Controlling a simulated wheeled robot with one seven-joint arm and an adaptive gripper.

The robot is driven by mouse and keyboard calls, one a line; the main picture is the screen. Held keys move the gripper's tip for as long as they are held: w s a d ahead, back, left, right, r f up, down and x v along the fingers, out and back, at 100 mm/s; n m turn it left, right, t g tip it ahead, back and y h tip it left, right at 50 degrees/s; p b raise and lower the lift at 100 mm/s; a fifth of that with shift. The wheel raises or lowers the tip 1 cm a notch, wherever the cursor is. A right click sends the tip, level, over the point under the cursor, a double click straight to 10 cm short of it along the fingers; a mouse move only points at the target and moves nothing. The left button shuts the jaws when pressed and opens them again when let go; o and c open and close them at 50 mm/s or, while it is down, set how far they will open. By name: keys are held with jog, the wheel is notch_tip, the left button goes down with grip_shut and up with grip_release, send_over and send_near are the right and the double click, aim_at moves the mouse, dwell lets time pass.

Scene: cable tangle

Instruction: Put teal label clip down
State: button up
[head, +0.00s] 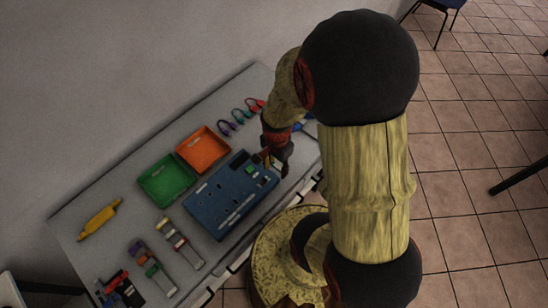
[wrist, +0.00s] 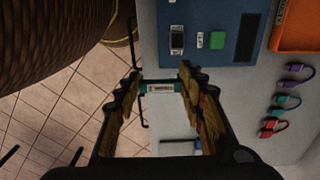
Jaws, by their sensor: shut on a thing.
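My gripper (wrist: 160,76) is shut on the teal label clip (wrist: 160,87), a small teal piece with a white printed label. In the wrist view the clip lies across between the two fingertips, above the front part of the table and close to the blue panel (wrist: 210,20). In the head view my gripper (head: 272,160) is at the right end of the blue panel (head: 212,207). The clip cannot be made out there, and part of the panel's end is hidden by my gripper.
A green tray (head: 165,196) and an orange tray (head: 204,165) stand behind the panel. Purple, teal and red cable loops (head: 239,115) lie at the far right. A yellow tool (head: 100,219) and several strapped pieces (head: 180,243) lie to the left. Bare grey tabletop (wrist: 210,95) shows beside the panel.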

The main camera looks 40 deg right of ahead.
jog(key=w+d+f, duration=0.2)
jog(key=w+d+f+b, duration=0.1)
jog(key=w+d+f, duration=0.1)
jog(key=d+f, duration=0.1)
jog(key=w+d+f, duration=0.2)
jog(key=shift+d+f+b, duration=0.35)
jog(key=shift+f, duration=0.05)
jog(key=shift+w+d+f, duration=0.1)
jog(key=shift+f, duration=0.1)
jog(key=shift+d+f+b, duration=0.1)
jog(key=shift+f+b, duration=0.3)
jog(key=shift+f, duration=1.2)
jog(key=shift+f, duration=0.1)
jog(key=o, duration=1.1)
jog(key=shift+o, duration=0.5)
